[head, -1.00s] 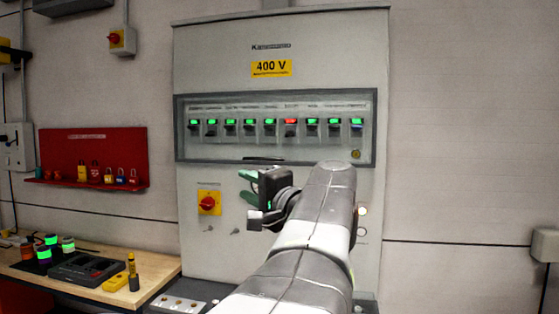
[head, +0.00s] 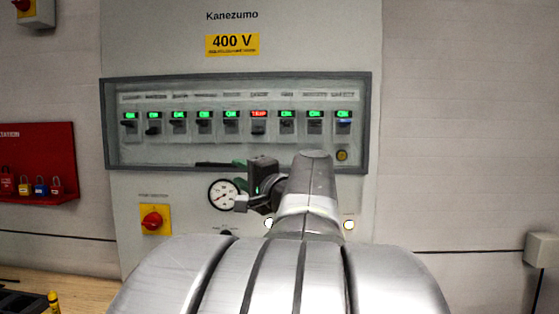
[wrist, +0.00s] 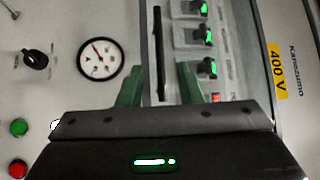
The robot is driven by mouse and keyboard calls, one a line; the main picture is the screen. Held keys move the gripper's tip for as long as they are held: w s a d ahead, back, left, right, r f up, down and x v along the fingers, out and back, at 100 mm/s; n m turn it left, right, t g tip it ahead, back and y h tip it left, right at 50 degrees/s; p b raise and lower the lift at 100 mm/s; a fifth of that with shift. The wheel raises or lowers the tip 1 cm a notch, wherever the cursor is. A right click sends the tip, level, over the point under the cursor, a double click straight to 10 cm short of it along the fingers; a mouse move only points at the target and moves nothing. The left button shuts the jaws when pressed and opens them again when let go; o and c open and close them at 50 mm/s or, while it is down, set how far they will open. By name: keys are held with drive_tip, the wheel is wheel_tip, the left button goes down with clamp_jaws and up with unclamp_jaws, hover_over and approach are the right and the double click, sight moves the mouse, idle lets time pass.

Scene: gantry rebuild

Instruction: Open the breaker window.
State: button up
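The breaker window (head: 108,120) is a wide grey-framed pane on the cabinet and looks closed over a row of breakers. A dark bar handle (head: 212,165) lies along its lower edge; its right part is hidden behind my gripper. My gripper (head: 240,182) is at the window's lower edge, pointing left. In the wrist view, turned sideways, the green fingers of my gripper (wrist: 159,84) are apart, with the black handle (wrist: 158,45) between them in the picture. Nothing shows gripped. Whether the fingers touch the handle I cannot tell.
Below the window are a round gauge (head: 224,195) and a red rotary switch on a yellow plate (head: 153,220). One breaker (head: 259,116) shows red, the others green. A red padlock board (head: 38,160) hangs at left above a wooden bench (head: 65,288).

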sight(226, 166)
drive_tip(key=p+x, duration=0.2)
drive_tip(key=x, duration=0.5)
drive_tip(key=shift+w+a, duration=0.1)
clamp_jaws()
